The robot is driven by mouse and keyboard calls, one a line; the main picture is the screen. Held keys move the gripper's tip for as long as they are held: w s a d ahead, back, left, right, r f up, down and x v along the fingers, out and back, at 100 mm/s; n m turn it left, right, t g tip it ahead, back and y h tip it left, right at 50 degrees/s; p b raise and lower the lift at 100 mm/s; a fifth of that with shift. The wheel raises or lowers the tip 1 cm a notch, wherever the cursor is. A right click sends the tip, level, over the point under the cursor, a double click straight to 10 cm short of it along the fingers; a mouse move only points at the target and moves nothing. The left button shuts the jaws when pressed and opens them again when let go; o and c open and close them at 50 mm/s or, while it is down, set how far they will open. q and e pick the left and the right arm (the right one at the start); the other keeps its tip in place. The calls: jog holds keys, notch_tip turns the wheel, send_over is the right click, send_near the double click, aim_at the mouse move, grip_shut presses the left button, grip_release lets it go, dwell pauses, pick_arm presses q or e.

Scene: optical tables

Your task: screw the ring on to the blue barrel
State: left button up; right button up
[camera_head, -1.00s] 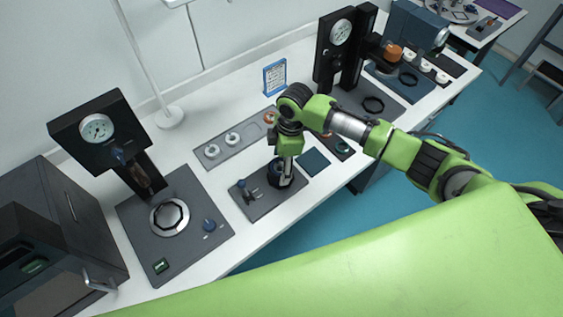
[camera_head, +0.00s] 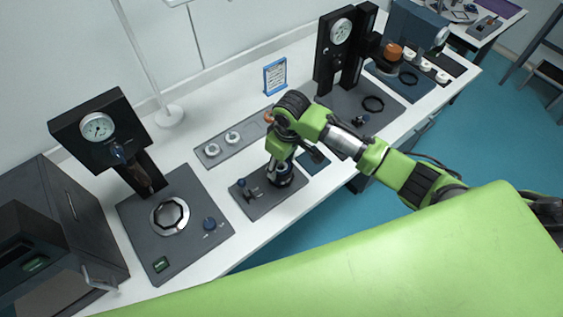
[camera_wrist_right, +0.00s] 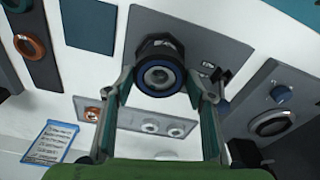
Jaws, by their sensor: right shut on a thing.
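The blue barrel (camera_wrist_right: 160,79) stands on a small grey plate (camera_wrist_right: 208,45), with a pale lens-like middle inside its dark blue rim. A black ribbed collar (camera_wrist_right: 159,45) shows beside it in the right wrist view. My right gripper (camera_wrist_right: 160,84) has its fingers on opposite sides of the blue-rimmed top and is shut on it. I cannot tell where the ring ends and the barrel begins. In the head view my right gripper (camera_head: 281,172) points down over the plate and hides most of the barrel. My left gripper is not in view.
A small knob post (camera_head: 243,185) stands on the same plate, left of the gripper. A grey tray (camera_head: 211,153) with white rings lies behind. A gauge press (camera_head: 170,215) is at left, another (camera_head: 345,55) at back right. A blue-framed card (camera_head: 275,76) stands behind.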

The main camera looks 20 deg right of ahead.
jog(key=m, duration=0.4)
jog(key=shift+w, duration=0.1)
jog(key=m, duration=0.3)
jog(key=shift+w+d+r+h, duration=0.1)
jog(key=shift+h, duration=0.3)
jog(key=o, duration=1.4)
jog(key=shift+d, duration=0.1)
jog(key=shift+c, duration=0.7)
